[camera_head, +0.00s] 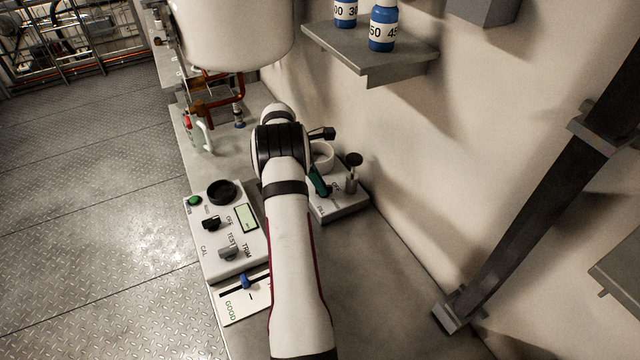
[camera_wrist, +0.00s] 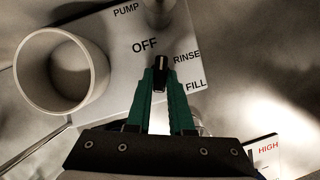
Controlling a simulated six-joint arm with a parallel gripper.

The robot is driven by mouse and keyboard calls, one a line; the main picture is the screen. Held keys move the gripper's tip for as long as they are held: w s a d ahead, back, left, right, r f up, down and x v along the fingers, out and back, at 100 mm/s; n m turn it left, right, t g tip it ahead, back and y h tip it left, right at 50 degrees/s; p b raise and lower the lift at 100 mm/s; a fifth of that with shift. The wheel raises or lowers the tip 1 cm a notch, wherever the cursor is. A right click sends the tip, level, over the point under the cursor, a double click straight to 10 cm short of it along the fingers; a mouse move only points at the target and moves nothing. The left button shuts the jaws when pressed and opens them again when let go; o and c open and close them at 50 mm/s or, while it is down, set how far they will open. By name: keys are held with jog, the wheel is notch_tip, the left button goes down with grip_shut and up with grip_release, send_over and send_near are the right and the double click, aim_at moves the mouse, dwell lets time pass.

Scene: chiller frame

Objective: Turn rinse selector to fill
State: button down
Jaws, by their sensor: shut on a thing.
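The rinse selector is a small black knob (camera_wrist: 161,61) on a pale panel (camera_wrist: 120,48), seen in the wrist view. The words OFF, RINSE and FILL stand around it, with OFF at its upper left, RINSE to its right and FILL at its lower right. The green fingers of my gripper (camera_wrist: 161,75) are shut on the knob, one on each side. A pale mark shows on the knob, but I cannot tell exactly which word it points to. In the head view my gripper (camera_head: 319,183) is over the panel (camera_head: 349,206), and the arm hides part of it.
A white round cup (camera_wrist: 30,72) stands left of the knob. A post with a black top (camera_head: 353,160) rises from the panel near the wall. A second panel (camera_head: 222,262) with a TEST/TRIM switch lies left of my arm. A shelf (camera_head: 372,55) holds blue bottles above.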

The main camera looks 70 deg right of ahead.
jog(key=m, duration=0.2)
jog(key=m+y, duration=0.1)
jog(key=m, duration=0.1)
jog(key=m+y, duration=0.1)
jog(key=shift+d+m, duration=0.25)
jog(key=shift+m, duration=0.15)
jog(key=shift+g, duration=0.3)
jog(key=c, duration=0.8)
grip_release()
